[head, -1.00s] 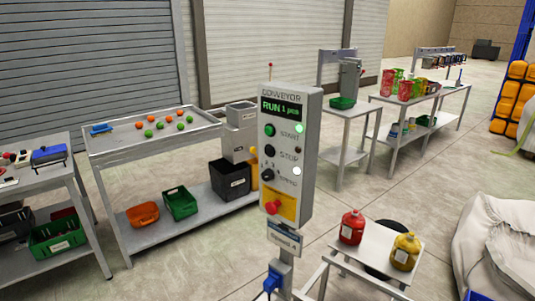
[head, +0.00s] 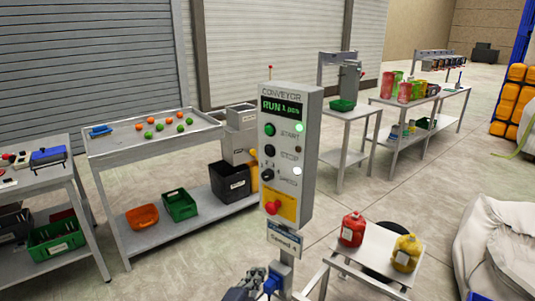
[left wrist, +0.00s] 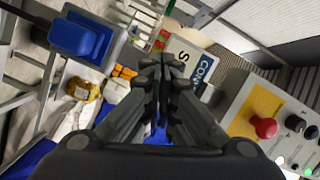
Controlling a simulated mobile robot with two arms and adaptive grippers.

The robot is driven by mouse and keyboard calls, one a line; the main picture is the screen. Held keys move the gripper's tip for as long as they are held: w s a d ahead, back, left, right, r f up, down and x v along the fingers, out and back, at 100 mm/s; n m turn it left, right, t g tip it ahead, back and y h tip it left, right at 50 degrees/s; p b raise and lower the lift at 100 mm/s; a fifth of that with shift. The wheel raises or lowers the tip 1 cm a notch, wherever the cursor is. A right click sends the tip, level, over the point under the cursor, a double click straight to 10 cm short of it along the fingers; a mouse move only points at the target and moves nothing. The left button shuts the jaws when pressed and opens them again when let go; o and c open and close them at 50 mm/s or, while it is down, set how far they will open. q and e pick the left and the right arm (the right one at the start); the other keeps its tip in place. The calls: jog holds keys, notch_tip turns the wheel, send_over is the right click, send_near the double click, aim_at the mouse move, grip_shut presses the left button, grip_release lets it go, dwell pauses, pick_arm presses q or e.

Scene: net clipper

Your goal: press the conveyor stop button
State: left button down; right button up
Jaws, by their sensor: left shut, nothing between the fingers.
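The conveyor control box (head: 307,165) stands on a post in the middle of the head view. Its display (head: 283,107) reads RUN. The black stop button (head: 270,151) sits below the green start button (head: 270,130) and above the black speed knob (head: 267,174). A red mushroom button (head: 272,207) on a yellow plate is at the bottom. My left gripper (head: 247,286) is low, below the box and apart from the buttons. In the left wrist view its fingers (left wrist: 164,68) are shut and empty, with the box (left wrist: 243,108) to the right. My right gripper is not in view.
A small table (head: 372,240) with red (head: 352,230) and yellow (head: 406,252) bottles stands right of the post. A bench (head: 150,149) with coloured balls is behind left. The space before the panel face looks clear.

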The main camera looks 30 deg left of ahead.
pick_arm(q)
jog(key=w+a+r+m+t, duration=0.1)
jog(key=a+r+m+t, duration=0.15)
jog(key=r, duration=0.85)
jog(key=w+a+r+m+t, duration=0.1)
jog(key=r+m+t, duration=0.15)
jog(key=r, duration=0.75)
jog(key=m+t+h+b, duration=0.1)
jog(key=m+t, duration=0.4)
jog(key=m, duration=0.1)
send_near(269, 151)
jog(key=s+a+r, duration=0.4)
jog(key=s+r, duration=0.2)
jog(key=r, duration=0.1)
jog(key=shift+s+f, duration=0.1)
jog(key=shift+f, duration=0.15)
jog(key=w+d+b, duration=0.1)
jog(key=w+b, duration=0.1)
jog(key=w, duration=0.6)
jog(key=shift+w+d+b, duration=0.25)
jog(key=shift+w+b, duration=0.15)
jog(key=shift+f, duration=0.1)
jog(key=shift+w+d+b, duration=0.1)
jog(key=shift+w+b, duration=0.3)
